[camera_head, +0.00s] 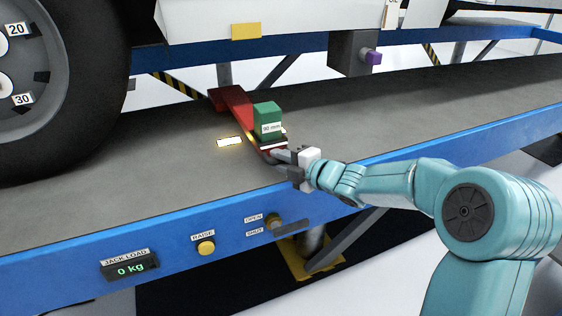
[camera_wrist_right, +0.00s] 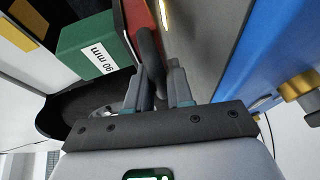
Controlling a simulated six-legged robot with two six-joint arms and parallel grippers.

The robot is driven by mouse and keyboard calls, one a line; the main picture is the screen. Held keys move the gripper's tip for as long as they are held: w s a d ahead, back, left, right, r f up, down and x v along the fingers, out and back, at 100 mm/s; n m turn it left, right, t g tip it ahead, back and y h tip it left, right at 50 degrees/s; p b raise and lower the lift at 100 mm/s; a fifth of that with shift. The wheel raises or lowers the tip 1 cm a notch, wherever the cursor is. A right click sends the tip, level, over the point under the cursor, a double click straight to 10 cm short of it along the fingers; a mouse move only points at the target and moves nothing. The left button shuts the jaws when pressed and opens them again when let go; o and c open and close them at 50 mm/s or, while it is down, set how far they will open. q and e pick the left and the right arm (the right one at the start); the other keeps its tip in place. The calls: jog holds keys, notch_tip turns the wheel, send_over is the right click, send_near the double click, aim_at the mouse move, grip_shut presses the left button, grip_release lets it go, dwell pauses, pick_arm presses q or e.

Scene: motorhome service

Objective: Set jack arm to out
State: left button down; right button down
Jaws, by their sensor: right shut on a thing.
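The red jack arm (camera_head: 233,102) lies across the grey platform under the vehicle. A green block (camera_head: 267,116) labelled 90 mm stands on it near its front end. My right gripper (camera_head: 279,156) is at the front end of the jack arm, just in front of the block. In the right wrist view its two fingers (camera_wrist_right: 159,88) close around a dark bar-like handle (camera_wrist_right: 149,48) beside the red arm (camera_wrist_right: 138,18) and the green block (camera_wrist_right: 85,45). My left gripper is not in view.
A glowing pale rectangle (camera_head: 229,141) marks the platform left of the jack arm. A large wheel (camera_head: 75,110) stands at the left. The blue front rail (camera_head: 170,238) carries a 0 kg jack load display (camera_head: 130,269), a RAISE button (camera_head: 206,248) and an OPEN/SHUT knob (camera_head: 273,221).

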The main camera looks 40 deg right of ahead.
jog(key=shift+s+f, duration=0.1)
jog(key=shift+f, duration=0.15)
jog(key=c, duration=1.3)
grip_release()
jog(key=shift+o, duration=1)
jog(key=shift+s+r, duration=0.25)
jog(key=shift+s, duration=0.05)
jog(key=shift+w+f, duration=0.15)
jog(key=shift+w, duration=0.1)
jog(key=v, duration=1.6)
jog(key=shift+s+r+p, duration=0.2)
jog(key=shift+p, duration=0.1)
